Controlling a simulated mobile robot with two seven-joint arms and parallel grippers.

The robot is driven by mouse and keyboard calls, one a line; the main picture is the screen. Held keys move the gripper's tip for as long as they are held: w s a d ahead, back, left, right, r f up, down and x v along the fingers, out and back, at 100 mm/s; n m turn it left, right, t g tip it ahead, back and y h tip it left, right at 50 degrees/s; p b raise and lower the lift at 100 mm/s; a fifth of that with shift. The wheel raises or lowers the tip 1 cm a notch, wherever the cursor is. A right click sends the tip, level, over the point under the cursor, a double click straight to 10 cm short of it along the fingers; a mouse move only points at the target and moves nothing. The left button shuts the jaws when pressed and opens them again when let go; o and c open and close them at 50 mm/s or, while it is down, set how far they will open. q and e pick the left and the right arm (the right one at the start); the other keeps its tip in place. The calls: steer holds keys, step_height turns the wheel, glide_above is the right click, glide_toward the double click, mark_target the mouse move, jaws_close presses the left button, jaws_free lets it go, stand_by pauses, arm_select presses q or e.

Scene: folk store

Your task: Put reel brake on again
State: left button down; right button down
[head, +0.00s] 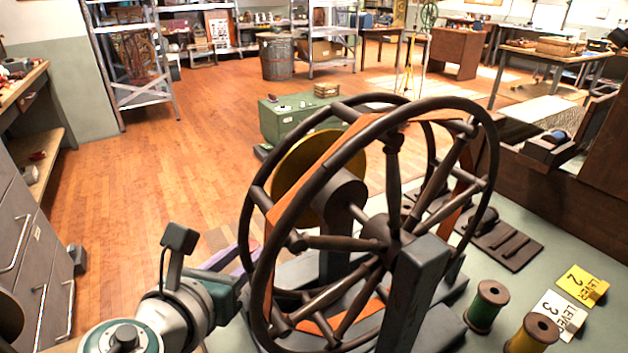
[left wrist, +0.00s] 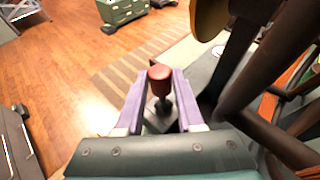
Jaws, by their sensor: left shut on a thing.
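The reel (head: 395,243) is a large dark spoked wheel with orange bands, standing on a bench and filling the middle of the head view. A short upright lever with a red knob (left wrist: 160,73), which looks like the reel brake lever, stands beside the reel in the left wrist view. My left gripper (left wrist: 161,84) has its purple fingers on both sides of this lever and is shut on it. In the head view my left gripper (head: 243,256) is at the reel's left side, and the lever is hidden behind the wheel and gripper. My right gripper is not in view.
A green chest (head: 290,118) stands behind. The wooden floor on the left is open.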

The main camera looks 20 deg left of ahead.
arm_select(q)
steer(key=shift+w+a+r+n+g+h+p, duration=0.3)
steer(key=shift+w+a+r+n+g+p, duration=0.15)
steer(key=shift+p, duration=0.4)
steer(key=shift+w+a+f+n+g+h+p, duration=0.25)
steer(key=shift+a+g+p, duration=0.2)
steer(key=shift+p, duration=0.3)
steer(key=shift+w+a+f+g+h+p, duration=0.2)
steer(key=shift+f+g+h+p, duration=0.1)
steer(key=shift+g+h+p, duration=0.15)
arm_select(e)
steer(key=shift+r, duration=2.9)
arm_select(q)
steer(key=shift+n, duration=0.3)
steer(key=shift+s+a+f, duration=0.1)
steer(key=shift+f, duration=0.05)
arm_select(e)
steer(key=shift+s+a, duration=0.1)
arm_select(q)
steer(key=c, duration=0.5)
jaws_free()
